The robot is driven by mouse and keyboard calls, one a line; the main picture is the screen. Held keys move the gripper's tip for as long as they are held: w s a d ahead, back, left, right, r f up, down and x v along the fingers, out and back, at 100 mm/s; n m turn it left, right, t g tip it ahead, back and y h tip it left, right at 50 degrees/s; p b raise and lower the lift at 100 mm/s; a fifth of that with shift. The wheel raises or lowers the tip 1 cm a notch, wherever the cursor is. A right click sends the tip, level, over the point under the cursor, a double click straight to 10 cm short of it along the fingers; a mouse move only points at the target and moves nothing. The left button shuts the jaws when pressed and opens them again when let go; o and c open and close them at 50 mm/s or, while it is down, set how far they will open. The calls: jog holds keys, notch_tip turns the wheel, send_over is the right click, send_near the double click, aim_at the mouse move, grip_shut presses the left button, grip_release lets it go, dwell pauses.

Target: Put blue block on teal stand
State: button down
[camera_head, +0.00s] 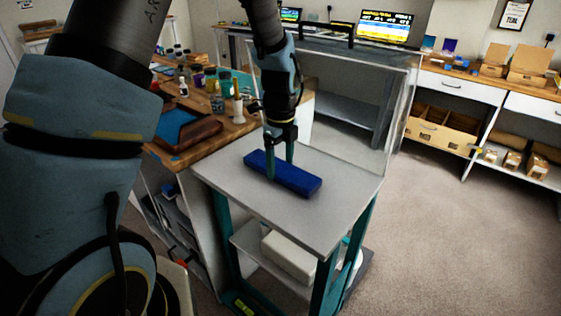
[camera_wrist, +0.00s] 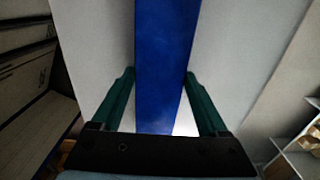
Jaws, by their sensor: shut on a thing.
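The blue block (camera_head: 293,178) is a long bar at the grey top of the teal-legged stand (camera_head: 325,218). In the head view I cannot tell whether it rests on the top or is held just above it. My gripper (camera_head: 279,170) points down with its teal fingers on the two long sides of the block, shut on it. In the wrist view the blue block (camera_wrist: 162,60) runs lengthwise between the fingertips of my gripper (camera_wrist: 160,78). The pale stand top (camera_wrist: 215,45) shows on both sides of it.
A wooden bench (camera_head: 228,132) with bottles and a brown tray (camera_head: 185,138) adjoins the stand at the left. A clear panel (camera_head: 395,115) rises behind the stand's right side. Lower shelves hold a white package (camera_head: 288,257). Open carpet (camera_head: 450,230) lies to the right.

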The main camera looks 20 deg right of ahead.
aim_at(280, 167)
jog(key=shift+f, duration=0.15)
grip_release()
notch_tip(280, 167, up, 12)
jog(key=b, duration=0.2)
jog(key=s+a+f+n, duration=0.1)
jog(key=a+n, duration=1.3)
jog(key=s+a+f+n+t, duration=0.1)
jog(key=s+a+f+n, duration=0.1)
jog(key=a+n, duration=1.3)
jog(key=shift+s+a+f+t, duration=0.15)
jog(key=shift+s+f+t, duration=0.1)
jog(key=shift+t, duration=0.05)
